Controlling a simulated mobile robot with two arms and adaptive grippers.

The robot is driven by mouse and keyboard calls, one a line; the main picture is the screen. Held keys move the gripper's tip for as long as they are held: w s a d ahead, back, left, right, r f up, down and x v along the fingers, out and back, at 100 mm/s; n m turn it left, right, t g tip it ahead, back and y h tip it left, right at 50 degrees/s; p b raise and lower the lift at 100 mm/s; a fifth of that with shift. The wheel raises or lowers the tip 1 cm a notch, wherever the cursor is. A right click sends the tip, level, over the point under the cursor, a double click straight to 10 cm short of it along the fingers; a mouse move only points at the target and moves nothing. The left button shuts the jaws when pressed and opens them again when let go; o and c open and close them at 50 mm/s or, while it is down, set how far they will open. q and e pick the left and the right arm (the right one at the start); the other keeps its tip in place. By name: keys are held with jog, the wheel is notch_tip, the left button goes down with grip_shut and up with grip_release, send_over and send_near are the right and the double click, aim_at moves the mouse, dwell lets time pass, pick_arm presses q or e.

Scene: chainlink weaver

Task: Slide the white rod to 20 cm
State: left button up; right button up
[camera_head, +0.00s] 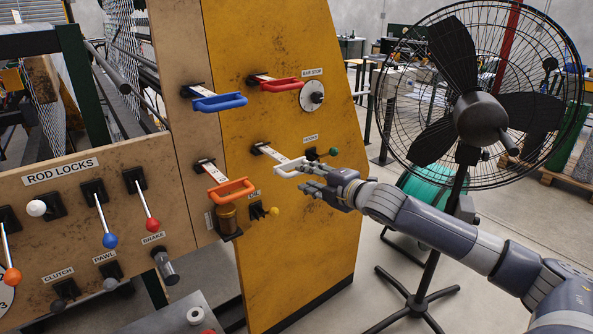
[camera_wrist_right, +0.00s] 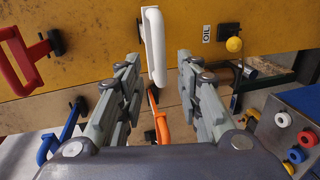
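The white rod's D-shaped handle (camera_head: 287,170) sticks out of the yellow panel on a flat marked bar. The marks on that bar are too small to read. My right gripper (camera_head: 306,178) reaches in from the right and its fingertips are at the handle. In the right wrist view the white handle (camera_wrist_right: 153,45) stands between the two spread fingers (camera_wrist_right: 158,70), with a gap on each side. The right gripper is open and does not grip it. My left gripper is not in view.
A red handle (camera_head: 281,84), a blue handle (camera_head: 219,102) and an orange handle (camera_head: 231,190) stick out near the white one. A yellow knob (camera_wrist_right: 234,44) sits by the OIL label. A large fan (camera_head: 480,115) stands to the right. Levers line the wooden panel (camera_head: 70,200) at left.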

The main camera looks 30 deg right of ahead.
aim_at(298, 174)
jog(key=p+x, duration=0.1)
jog(key=x, duration=0.3)
jog(key=shift+w, duration=0.3)
jog(key=shift+w+a+f+p, duration=0.15)
jog(key=shift+w+f+p, duration=0.15)
jog(key=shift+w, duration=0.35)
grip_shut()
